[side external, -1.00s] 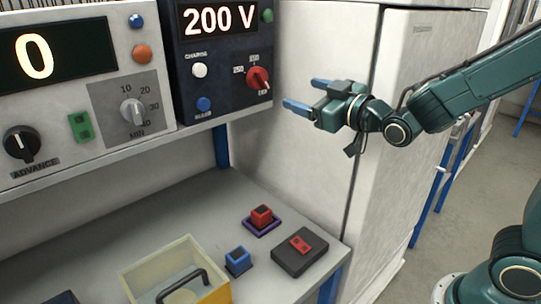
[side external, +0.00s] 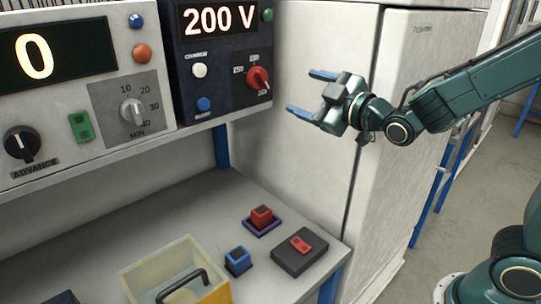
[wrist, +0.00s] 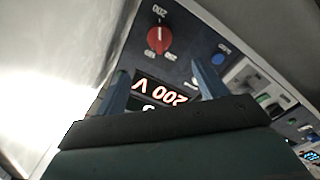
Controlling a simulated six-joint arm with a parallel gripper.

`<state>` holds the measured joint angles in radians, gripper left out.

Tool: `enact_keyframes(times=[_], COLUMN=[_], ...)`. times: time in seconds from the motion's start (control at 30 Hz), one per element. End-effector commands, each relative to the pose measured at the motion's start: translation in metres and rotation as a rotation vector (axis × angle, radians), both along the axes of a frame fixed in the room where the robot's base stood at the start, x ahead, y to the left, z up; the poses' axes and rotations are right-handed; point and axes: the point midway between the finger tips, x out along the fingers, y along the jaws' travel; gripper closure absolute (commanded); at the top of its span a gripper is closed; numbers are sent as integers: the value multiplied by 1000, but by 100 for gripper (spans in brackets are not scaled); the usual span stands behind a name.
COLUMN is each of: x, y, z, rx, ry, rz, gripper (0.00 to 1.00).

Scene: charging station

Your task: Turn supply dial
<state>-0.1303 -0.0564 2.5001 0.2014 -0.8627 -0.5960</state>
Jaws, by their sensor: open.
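The red supply dial (side external: 258,78) is on the dark power supply panel (side external: 222,55), under a display (side external: 219,19) reading 200 V. Its pointer is tilted, and printed marks surround it. In the wrist view the red dial (wrist: 159,39) shows upside down, beyond the fingers. My gripper (side external: 306,91) is open and empty, to the right of the dial and apart from it. Its two blue fingers point left toward the panel. In the wrist view, both fingers of my gripper (wrist: 163,85) stand apart, with the display between them.
The timer panel (side external: 75,160) with a grey dial (side external: 132,111) and a black knob (side external: 21,142) is at the left. A tall white cabinet (side external: 310,165) stands behind my gripper. The bench below holds a clear bin (side external: 150,275), a blue block (side external: 238,259), a red block (side external: 262,215) and a dark box (side external: 290,260).

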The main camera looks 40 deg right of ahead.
Motion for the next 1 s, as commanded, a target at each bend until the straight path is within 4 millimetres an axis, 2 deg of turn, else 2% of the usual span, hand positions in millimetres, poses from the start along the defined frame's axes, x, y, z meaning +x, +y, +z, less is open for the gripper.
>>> enact_keyframes(times=[0.37, 1.0], x=[20, 102], y=[0, 0], z=[0, 0], rx=[2, 2], ry=[0, 0], rz=[-1, -1], gripper=[29, 29])
